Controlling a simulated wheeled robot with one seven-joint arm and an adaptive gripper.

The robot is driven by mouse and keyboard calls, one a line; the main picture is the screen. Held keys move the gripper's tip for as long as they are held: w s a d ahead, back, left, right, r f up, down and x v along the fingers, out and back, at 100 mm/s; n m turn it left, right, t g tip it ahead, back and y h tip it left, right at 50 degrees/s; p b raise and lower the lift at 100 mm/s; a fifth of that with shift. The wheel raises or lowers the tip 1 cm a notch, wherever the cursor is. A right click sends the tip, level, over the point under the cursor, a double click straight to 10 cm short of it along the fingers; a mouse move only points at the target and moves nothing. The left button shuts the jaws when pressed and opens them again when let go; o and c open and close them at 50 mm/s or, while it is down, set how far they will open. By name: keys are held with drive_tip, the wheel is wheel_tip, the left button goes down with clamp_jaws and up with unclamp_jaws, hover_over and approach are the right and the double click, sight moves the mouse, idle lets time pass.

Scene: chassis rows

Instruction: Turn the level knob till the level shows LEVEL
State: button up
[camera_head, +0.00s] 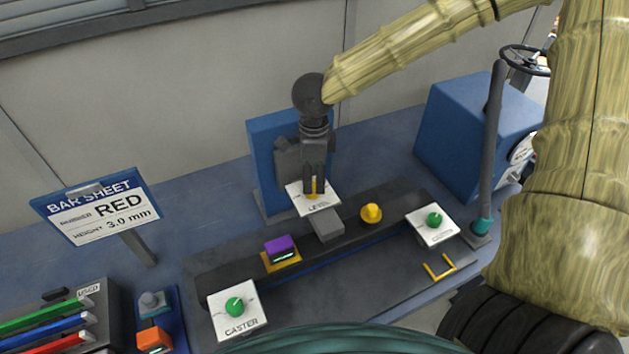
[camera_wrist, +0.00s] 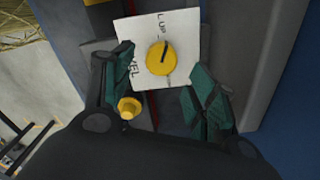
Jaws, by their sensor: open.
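The level knob (camera_wrist: 160,58) is a round yellow knob with a dark pointer line, on a white plate marked LEVEL (camera_wrist: 138,30). In the head view the plate (camera_head: 318,205) lies directly below my gripper (camera_head: 313,188), with the knob mostly hidden. My gripper (camera_wrist: 159,70) is open, its dark green fingers on either side of the knob in the wrist view; I cannot tell whether they touch it. A purple block with a small greenish window (camera_head: 281,249), perhaps the level, sits on a yellow-edged spot on the dark bar; its reading is too small to tell.
Green knobs on white plates stand at the bar's left end (camera_head: 235,306) and right end (camera_head: 434,220). A yellow peg (camera_head: 371,213) stands right of my gripper. A blue upright panel (camera_head: 268,160) is close behind it. A sign (camera_head: 98,207) reads BAR SHEET, RED, 3.0 mm.

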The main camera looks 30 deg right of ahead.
sight(314, 186)
wheel_tip(314, 186, down, 3)
drive_tip(key=shift+w+r, duration=0.1)
drive_tip(key=shift+r, duration=0.1)
drive_tip(key=shift+f, duration=0.45)
drive_tip(key=shift+c, duration=0.2)
drive_tip(key=shift+r+p, duration=0.1)
drive_tip(key=shift+p, duration=0.3)
drive_tip(key=c, duration=1)
